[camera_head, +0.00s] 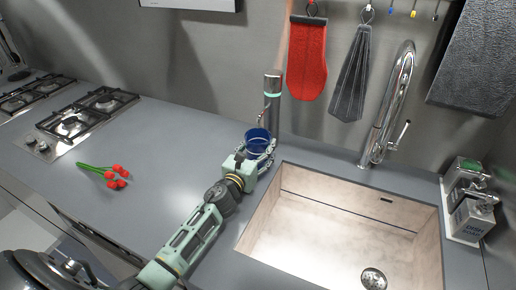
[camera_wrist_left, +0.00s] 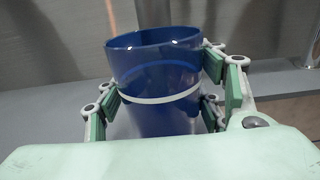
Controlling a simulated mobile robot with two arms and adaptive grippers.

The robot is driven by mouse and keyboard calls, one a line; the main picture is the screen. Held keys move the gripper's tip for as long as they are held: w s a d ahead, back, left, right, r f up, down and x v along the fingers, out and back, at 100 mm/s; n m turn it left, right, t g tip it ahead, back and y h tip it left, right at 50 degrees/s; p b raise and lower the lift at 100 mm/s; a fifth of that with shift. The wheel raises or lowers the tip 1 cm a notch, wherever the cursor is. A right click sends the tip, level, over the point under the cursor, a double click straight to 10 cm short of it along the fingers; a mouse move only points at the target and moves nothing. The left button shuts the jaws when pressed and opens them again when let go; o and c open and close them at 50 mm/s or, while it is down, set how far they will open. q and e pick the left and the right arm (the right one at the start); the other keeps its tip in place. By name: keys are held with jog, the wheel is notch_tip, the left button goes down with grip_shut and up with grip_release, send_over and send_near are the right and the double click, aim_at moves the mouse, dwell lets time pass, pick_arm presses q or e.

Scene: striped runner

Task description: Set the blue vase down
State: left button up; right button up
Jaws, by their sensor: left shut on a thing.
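The blue vase (camera_head: 257,138) is upright at the far end of my left arm, over the back of the grey counter, left of the sink's back corner. My left gripper (camera_head: 262,155) is shut on it. In the left wrist view the blue vase (camera_wrist_left: 155,85) has an open top and a white band. The green finger pads of my left gripper (camera_wrist_left: 160,105) press on its two sides. Its base is hidden, so I cannot tell whether it touches the counter. My right gripper is not in view.
A dark upright cylinder (camera_head: 272,100) stands right behind the vase. The sink (camera_head: 330,225) with its chrome faucet (camera_head: 385,110) is to the right. Red flowers (camera_head: 113,175) lie on the counter (camera_head: 155,145) to the left, near the gas hob (camera_head: 75,120). The counter between is clear.

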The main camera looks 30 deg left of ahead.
pick_arm(q)
jog(key=o, duration=1.3)
jog(key=shift+a+f, duration=0.1)
jog(key=shift+o, duration=1)
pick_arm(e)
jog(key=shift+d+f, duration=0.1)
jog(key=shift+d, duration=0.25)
pick_arm(q)
jog(key=shift+r, duration=0.25)
jog(key=s, duration=0.3)
jog(key=s+b, duration=0.1)
jog(key=s, duration=0.6)
jog(key=shift+s+d+f, duration=0.25)
jog(key=shift+s+d, duration=0.05)
jog(key=shift+s+r+b, duration=0.15)
jog(key=shift+s+b, duration=0.15)
jog(key=shift+s, duration=0.45)
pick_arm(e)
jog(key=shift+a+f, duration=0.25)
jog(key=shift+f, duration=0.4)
